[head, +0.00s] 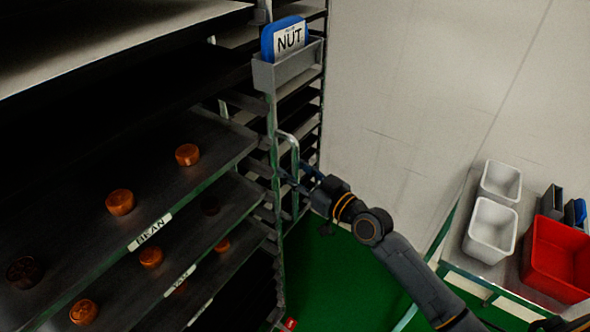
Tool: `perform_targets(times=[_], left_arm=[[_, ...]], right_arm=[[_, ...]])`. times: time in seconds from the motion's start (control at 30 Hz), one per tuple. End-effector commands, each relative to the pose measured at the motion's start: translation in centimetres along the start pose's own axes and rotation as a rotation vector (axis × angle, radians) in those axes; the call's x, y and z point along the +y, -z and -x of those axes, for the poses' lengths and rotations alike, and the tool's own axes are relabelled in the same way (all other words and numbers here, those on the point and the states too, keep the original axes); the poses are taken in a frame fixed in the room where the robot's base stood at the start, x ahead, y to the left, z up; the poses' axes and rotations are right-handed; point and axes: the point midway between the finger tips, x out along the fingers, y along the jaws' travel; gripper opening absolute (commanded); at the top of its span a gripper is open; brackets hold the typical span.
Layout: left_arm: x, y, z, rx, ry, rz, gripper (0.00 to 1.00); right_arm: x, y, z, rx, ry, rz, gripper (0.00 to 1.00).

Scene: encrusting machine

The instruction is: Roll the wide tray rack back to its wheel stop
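The wide tray rack (274,225) fills the left of the head view, with several dark trays on its levels. Labels reading BEAN (150,231) and TAU sit on tray edges, and round brown pastries lie on the trays. A vertical metal handle (294,150) is fixed to the rack's near right post. My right gripper (296,181) is at this handle, its fingers reaching to the bar from the right. Whether they are closed on it is too dark and small to tell. My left gripper is out of view. The wheel stop cannot be made out.
A grey holder (288,70) on the rack post carries a blue NUT card (288,38). At far right a table (468,262) bears white bins (491,229) and a red bin (557,258). A pale wall stands behind.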

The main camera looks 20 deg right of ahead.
Motion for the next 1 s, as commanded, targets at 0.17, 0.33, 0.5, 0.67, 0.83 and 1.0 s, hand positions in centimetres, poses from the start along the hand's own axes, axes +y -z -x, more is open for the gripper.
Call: perform_targets(times=[0.17, 0.33, 0.5, 0.67, 0.83, 1.0], left_arm=[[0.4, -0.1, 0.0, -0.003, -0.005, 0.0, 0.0], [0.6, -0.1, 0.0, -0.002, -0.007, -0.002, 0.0], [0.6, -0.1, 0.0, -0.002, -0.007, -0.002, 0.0], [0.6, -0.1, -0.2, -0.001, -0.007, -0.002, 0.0], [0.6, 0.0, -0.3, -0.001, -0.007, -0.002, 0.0], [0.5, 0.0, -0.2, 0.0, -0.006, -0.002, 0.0]], right_arm=[[0.0, 0.0, 0.0, 0.0, 0.0, 0.0, 0.1], [0.0, 0.0, 0.1, 0.0, 0.0, 0.0, 0.0], [0.0, 0.0, 0.0, 0.0, 0.0, 0.0, 0.0], [-0.2, -0.1, -1.1, 0.0, 0.001, 0.0, 0.0], [-0.5, 0.1, -2.0, 0.001, 0.003, -0.001, 0.0], [-0.5, 0.1, -2.0, 0.002, 0.003, -0.001, 0.0]])
